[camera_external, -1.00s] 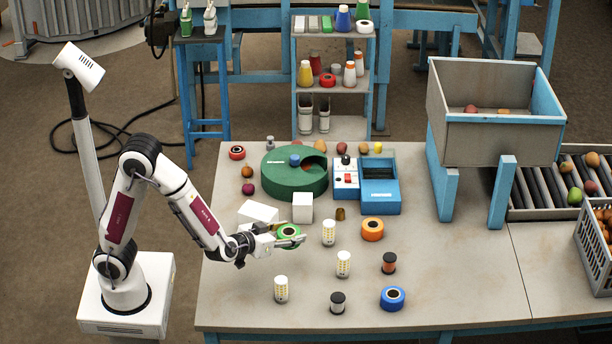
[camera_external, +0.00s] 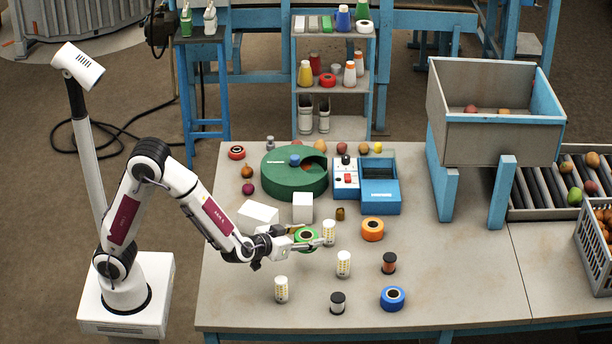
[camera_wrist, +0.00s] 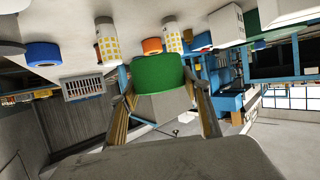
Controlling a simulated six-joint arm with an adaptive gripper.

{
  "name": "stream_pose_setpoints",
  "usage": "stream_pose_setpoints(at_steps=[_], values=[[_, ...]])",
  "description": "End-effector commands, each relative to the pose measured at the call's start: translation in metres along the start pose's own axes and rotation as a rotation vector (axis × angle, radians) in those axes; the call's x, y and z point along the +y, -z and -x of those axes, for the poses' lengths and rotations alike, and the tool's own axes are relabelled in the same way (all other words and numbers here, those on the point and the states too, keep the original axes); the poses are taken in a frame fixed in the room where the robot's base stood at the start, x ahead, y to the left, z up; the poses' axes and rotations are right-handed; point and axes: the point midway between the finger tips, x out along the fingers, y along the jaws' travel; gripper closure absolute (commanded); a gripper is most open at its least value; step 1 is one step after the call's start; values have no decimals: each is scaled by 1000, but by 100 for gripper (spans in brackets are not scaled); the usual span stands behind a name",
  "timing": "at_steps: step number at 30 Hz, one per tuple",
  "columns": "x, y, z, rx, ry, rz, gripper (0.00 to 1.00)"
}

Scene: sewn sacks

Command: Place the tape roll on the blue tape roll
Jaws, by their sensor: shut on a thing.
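My gripper (camera_external: 311,241) is shut on a green tape roll (camera_external: 306,234), with a finger on either side of it. The held roll also shows in the wrist view (camera_wrist: 160,72), between the two fingers. The roll seems raised above the table, close to a white and yellow spool (camera_external: 329,232); I cannot tell if they touch. The blue tape roll (camera_external: 393,298) lies flat near the table's front edge, to the right and nearer the front than my gripper. It also shows at the left of the wrist view (camera_wrist: 43,54).
An orange tape roll (camera_external: 372,229) lies to the right. White blocks (camera_external: 302,207) stand behind. The table's right part is clear.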

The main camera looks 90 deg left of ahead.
Motion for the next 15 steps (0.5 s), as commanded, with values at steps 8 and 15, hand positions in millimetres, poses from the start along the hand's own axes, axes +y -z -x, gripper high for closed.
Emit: stream_pose_setpoints(at_steps=[8, 15], values=[[58, 14, -21, -11, -52, -25, 75], [106, 28, -37, -17, -103, -47, 75]])
